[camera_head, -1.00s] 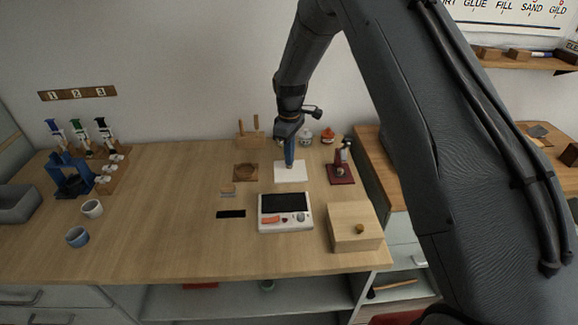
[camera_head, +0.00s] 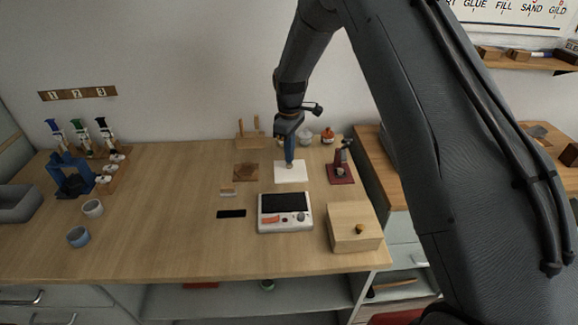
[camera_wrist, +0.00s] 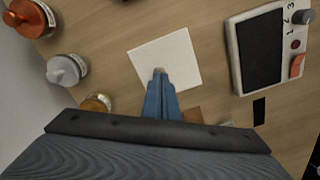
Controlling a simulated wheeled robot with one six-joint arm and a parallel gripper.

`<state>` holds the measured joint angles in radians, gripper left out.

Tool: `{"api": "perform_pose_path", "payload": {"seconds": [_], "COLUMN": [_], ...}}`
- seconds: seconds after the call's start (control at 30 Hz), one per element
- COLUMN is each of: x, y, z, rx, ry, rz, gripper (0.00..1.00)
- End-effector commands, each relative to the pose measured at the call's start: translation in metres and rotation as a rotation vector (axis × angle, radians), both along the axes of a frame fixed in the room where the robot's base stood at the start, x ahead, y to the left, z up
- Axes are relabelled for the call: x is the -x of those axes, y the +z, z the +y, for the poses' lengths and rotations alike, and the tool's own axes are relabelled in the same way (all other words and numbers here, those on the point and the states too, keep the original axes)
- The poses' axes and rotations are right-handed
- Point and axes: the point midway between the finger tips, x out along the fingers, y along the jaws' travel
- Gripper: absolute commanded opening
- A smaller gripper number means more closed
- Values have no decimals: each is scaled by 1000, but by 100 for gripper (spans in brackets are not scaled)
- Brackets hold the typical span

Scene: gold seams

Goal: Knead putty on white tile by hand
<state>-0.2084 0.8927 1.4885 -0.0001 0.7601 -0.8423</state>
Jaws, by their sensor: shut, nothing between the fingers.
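The white tile (camera_head: 296,178) lies flat toward the back of the wooden table, and it also shows in the wrist view (camera_wrist: 184,52). My gripper (camera_head: 289,164) points down over the tile. Its blue fingers are shut together with nothing between them, and the fingertips (camera_wrist: 159,76) are over the tile's near edge in the wrist view. A small beige lump, which looks like the putty (camera_wrist: 158,70), shows right at the fingertips. The fingers hide part of it, and I cannot tell how firmly they touch it.
A scale with a dark plate (camera_head: 286,204) stands in front of the tile, with a wooden box (camera_head: 354,228) at its right. A dark red stand (camera_head: 340,174) is right of the tile, a brown square (camera_head: 246,172) left. Jars (camera_head: 327,137) stand behind.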

Motion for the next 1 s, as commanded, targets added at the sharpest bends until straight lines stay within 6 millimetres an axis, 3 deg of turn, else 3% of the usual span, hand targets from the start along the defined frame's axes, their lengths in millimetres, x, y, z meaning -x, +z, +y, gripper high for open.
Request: {"api": "perform_pose_path", "payload": {"seconds": [0.33,1.0], "x": [0,0], "y": [-10,-11], "z": [0,0], "rx": [0,0], "ry": [0,0], "rz": [0,1], "gripper": [0,0]}}
